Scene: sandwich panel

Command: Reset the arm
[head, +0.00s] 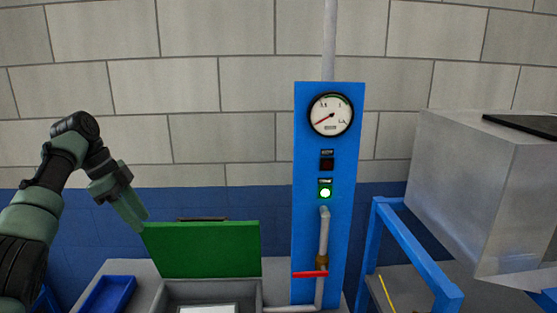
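My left arm comes in from the left edge, bends at the top and points down to the right. My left gripper (137,217) ends right beside the upper left corner of a green lid (203,250). I cannot tell whether it touches the lid. Its fingers show as one narrow pale-green shape, so whether they are open or shut is unclear. The lid stands raised behind a grey box (256,296). A white flat thing (208,309) shows inside the box. My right gripper is not in view.
A blue panel (305,150) carries a gauge (331,115), a dark indicator (327,160), a lit green light (325,193) and a pipe with a red handle (310,274). A blue tray (106,295) lies at left. A blue frame (408,245) and a large grey box (480,190) fill the right.

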